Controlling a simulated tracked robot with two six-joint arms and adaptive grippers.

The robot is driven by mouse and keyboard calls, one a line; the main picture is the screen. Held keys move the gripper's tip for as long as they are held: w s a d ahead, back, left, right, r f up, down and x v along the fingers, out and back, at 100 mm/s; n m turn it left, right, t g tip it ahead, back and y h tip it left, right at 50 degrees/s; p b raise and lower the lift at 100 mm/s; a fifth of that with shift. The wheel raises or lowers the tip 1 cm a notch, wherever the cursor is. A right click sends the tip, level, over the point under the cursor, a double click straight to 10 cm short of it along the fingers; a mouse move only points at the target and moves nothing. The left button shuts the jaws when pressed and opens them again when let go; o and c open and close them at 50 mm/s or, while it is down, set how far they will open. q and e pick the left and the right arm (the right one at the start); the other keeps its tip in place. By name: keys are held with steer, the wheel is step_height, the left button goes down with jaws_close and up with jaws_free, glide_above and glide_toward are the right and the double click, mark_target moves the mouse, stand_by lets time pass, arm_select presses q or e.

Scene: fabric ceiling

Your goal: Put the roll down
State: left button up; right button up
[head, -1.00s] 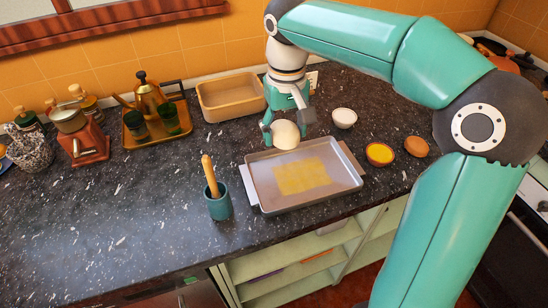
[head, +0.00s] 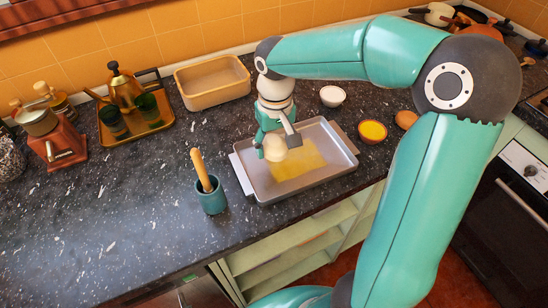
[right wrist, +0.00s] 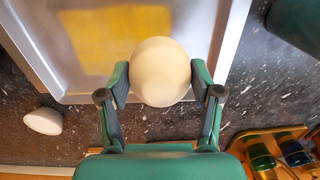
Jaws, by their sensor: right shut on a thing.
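The roll (head: 274,149) is a pale, round dough ball. My right gripper (head: 276,147) is shut on it, with one finger on each side. It also shows between the fingers in the right wrist view (right wrist: 160,72). The roll appears over the back left part of a grey metal baking tray (head: 334,175), near a yellow rectangle (head: 310,163) on the tray's floor. I cannot tell whether the roll touches the tray. My left gripper is not in view.
A teal pot (head: 212,198) with a wooden-handled tool stands left of the tray. A tan loaf pan (head: 212,98) is behind it. A white bowl (head: 332,96) and a yellow-filled bowl (head: 373,131) are on the right. The dark counter at left front is clear.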

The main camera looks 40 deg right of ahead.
mark_target(275, 166)
steer(key=shift+f, duration=2.6)
steer(key=shift+f, duration=0.15)
steer(key=o, duration=1.1)
steer(key=shift+o, duration=0.2)
step_height(275, 166, up, 12)
steer(key=shift+r, duration=0.15)
